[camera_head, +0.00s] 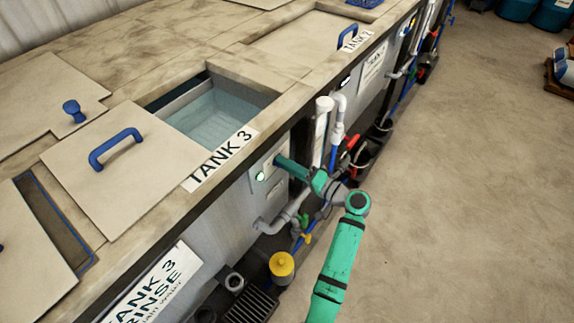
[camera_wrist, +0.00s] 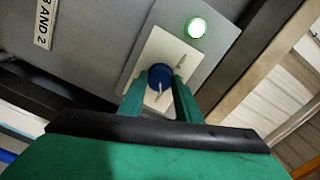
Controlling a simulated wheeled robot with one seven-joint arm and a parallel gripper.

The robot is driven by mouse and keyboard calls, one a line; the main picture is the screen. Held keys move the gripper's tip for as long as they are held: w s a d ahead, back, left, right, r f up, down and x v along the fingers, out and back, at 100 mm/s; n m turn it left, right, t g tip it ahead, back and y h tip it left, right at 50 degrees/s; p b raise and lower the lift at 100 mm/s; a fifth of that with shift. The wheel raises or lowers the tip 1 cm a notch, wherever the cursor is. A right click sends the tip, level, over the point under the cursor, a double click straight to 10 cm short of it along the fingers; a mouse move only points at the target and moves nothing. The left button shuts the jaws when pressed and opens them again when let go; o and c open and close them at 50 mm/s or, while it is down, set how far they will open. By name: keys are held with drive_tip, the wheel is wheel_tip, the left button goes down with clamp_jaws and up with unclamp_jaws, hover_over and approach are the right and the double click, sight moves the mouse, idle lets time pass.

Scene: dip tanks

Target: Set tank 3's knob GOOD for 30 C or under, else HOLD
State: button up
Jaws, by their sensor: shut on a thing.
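Tank 3 (camera_head: 212,118) is open in the head view, with clear bluish liquid inside and a "TANK 3" label (camera_head: 218,158) on its front rim. Its lid (camera_head: 122,172), with a blue handle, lies to the left of the opening. In the wrist view a blue knob (camera_wrist: 160,75) with a pale pointer line sits on a cream plate (camera_wrist: 150,98) on the grey front panel. My gripper (camera_wrist: 160,88) is shut on the knob, one green finger on each side. In the head view my gripper (camera_head: 278,160) reaches the panel below the tank 3 label and hides the knob. The plate's markings are too small to read.
A lit green lamp (camera_wrist: 197,28) is beside the knob plate. White pipes (camera_head: 322,130), valves and a yellow-capped fitting (camera_head: 282,264) crowd the tank front near my arm. A "TANK 3 RINSE" sign (camera_head: 155,290) is at lower left. The floor (camera_head: 460,180) to the right is clear.

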drive_tip(key=shift+m, duration=0.6)
drive_tip(key=o, duration=1.1)
drive_tip(key=shift+c, duration=0.2)
drive_tip(key=v, duration=1)
drive_tip(key=shift+s+d, duration=0.25)
drive_tip(key=shift+d, duration=0.05)
